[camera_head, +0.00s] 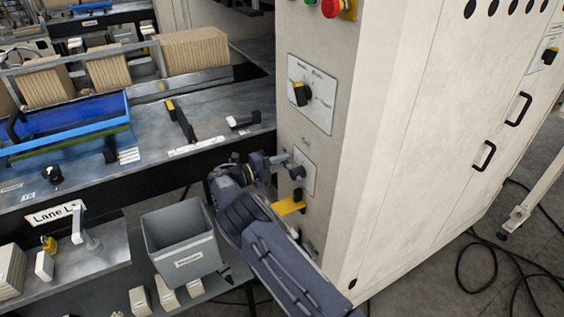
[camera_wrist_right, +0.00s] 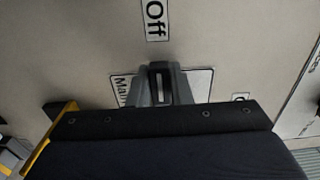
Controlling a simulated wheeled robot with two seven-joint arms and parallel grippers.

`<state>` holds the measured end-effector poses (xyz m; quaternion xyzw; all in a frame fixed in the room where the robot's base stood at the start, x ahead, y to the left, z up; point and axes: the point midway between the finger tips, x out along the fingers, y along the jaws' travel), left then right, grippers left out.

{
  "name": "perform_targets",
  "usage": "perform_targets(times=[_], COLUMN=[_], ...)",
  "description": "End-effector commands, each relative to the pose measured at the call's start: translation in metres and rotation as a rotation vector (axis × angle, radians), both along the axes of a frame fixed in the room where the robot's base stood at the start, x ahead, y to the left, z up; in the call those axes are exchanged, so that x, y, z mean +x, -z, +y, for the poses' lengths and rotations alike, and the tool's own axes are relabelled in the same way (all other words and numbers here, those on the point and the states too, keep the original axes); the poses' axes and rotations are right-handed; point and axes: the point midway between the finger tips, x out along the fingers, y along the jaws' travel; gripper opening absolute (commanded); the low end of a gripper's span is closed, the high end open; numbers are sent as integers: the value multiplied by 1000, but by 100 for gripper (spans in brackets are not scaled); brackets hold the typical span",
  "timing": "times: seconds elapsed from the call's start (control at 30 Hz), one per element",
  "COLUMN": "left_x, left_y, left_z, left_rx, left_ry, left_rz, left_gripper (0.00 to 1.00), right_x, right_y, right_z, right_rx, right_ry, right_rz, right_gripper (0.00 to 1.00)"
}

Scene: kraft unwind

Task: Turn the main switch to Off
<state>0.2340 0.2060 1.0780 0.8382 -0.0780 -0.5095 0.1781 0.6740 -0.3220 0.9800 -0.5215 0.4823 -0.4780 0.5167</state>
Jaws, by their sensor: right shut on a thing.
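The main switch's pale plate (camera_head: 307,178) is on the narrow side of the beige cabinet. The plate (camera_wrist_right: 203,84) also shows in the right wrist view, with a partly covered "Main" text at its left edge. An "Off" label (camera_wrist_right: 154,18) is on the panel above it. My right gripper (camera_head: 285,163) is at this plate, its fingers (camera_wrist_right: 161,86) shut on the switch handle. My left gripper is not in either view.
A black-and-yellow lever (camera_head: 290,205) sticks out just below the switch. A rotary selector (camera_head: 300,93) and a red emergency button (camera_head: 331,8) are higher on the cabinet. A grey bin (camera_head: 181,240) stands left of my right arm. Cables lie on the floor at right.

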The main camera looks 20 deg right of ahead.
Motion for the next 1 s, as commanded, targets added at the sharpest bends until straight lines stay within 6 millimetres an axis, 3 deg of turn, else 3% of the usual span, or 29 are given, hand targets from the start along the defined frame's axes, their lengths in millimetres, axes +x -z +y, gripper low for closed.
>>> perform_targets(times=[0.33,0.37,0.5,0.8,1.0], left_x=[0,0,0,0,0], left_y=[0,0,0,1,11], left_z=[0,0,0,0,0], left_rx=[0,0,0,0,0], left_ry=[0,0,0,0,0], left_rz=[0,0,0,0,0], left_gripper=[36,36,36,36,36], right_x=[-1,-1,0,0,-2], right_y=[3,3,2,2,4], right_z=[0,0,0,2,28], right_rx=[2,2,1,0,1], right_ry=[-1,-1,-1,-1,-4], right_rz=[13,13,11,7,5], right_gripper=[0,22,40,40,40])
